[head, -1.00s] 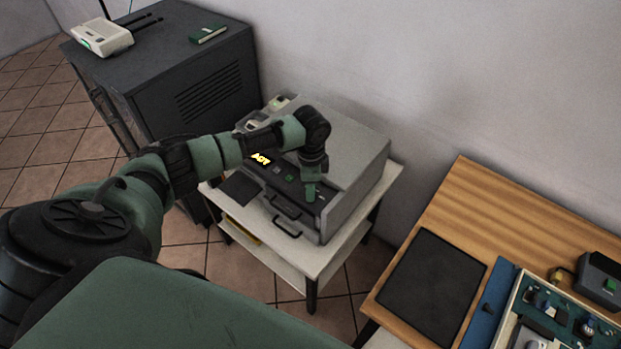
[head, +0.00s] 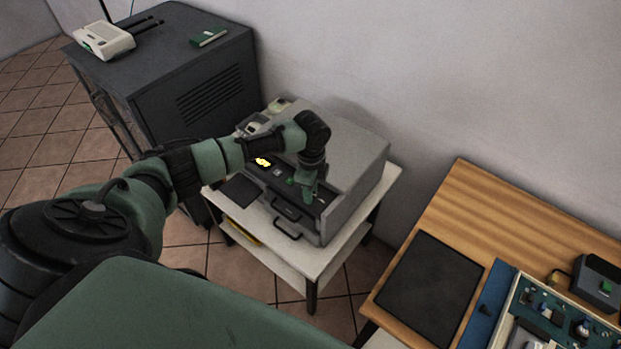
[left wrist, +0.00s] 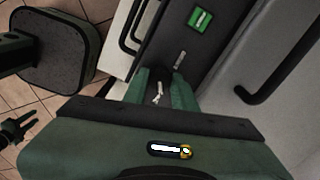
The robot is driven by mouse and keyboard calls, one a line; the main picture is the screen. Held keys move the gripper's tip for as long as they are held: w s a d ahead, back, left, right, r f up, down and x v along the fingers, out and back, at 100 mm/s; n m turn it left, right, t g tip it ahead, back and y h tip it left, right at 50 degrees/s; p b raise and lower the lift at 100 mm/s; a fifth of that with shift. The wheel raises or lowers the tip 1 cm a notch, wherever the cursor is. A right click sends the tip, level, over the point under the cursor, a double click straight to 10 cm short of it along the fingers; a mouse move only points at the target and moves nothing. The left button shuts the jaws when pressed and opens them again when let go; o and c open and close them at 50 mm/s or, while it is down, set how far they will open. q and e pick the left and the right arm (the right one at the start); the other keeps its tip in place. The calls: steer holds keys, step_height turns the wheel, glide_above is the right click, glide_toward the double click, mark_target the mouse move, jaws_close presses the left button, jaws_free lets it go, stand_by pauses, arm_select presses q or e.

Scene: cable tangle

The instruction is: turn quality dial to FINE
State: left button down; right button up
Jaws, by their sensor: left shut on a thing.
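The grey machine (head: 352,150) stands on a white stand, with a dark control panel along its front top edge. My left gripper (head: 308,200) reaches down onto the right part of this panel. In the left wrist view its two green fingers (left wrist: 166,82) are close together, shut on what seems to be the quality dial. The dial is mostly hidden by the fingers; only small pale marks show between them. Its setting and lettering cannot be read. A lit yellow display (head: 262,162) on the panel is too small to read.
A green button (left wrist: 200,19) sits on the panel near the fingers. Dark handles (head: 288,229) stick out from the machine's front. A dark cabinet (head: 215,90) stands at left behind it. A wooden table (head: 480,190) with a black mat is at right.

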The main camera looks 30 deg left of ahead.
arm_select(q)
steer(key=shift+w+r, duration=0.1)
steer(key=c, duration=1.1)
jaws_free()
step_height(320, 180, up, 8)
steer(key=shift+f+b, duration=0.1)
steer(key=shift+b, duration=0.5)
